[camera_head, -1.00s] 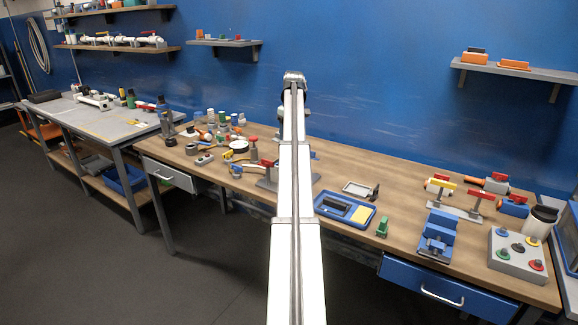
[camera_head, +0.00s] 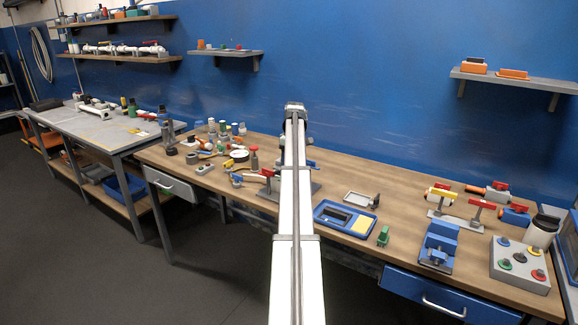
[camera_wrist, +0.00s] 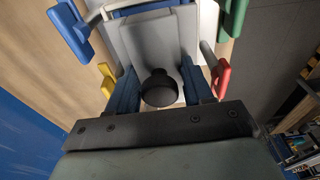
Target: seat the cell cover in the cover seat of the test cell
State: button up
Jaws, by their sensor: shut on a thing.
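In the wrist view my gripper (camera_wrist: 161,92) has its two blue fingers on either side of a round black knob (camera_wrist: 160,89). I take the knob to be the handle of the cell cover, held between the fingers. A grey block-like body (camera_wrist: 148,42) lies beyond the knob; I cannot tell whether it is cover or test cell, or whether they touch. Blue (camera_wrist: 70,33), yellow (camera_wrist: 107,80), red (camera_wrist: 222,77) and green (camera_wrist: 232,18) handle-like parts stand around it. In the head view my white arm hides the gripper and the knob.
On the wooden bench, a red-handled clamp (camera_head: 268,178) stands close left of my arm. A blue tray (camera_head: 345,219), a green piece (camera_head: 383,236), a blue vise (camera_head: 437,246) and a grey button box (camera_head: 519,262) lie to the right. Bottles and small parts crowd the left.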

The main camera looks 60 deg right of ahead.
jog(key=shift+f, duration=1.25)
jog(key=shift+f, duration=0.1)
jog(key=o, duration=1.1)
jog(key=shift+o, duration=0.2)
jog(key=r, duration=0.4)
jog(key=s+r, duration=0.1)
jog(key=r, duration=0.7)
jog(key=shift+s+r, duration=0.1)
jog(key=shift+s, duration=0.1)
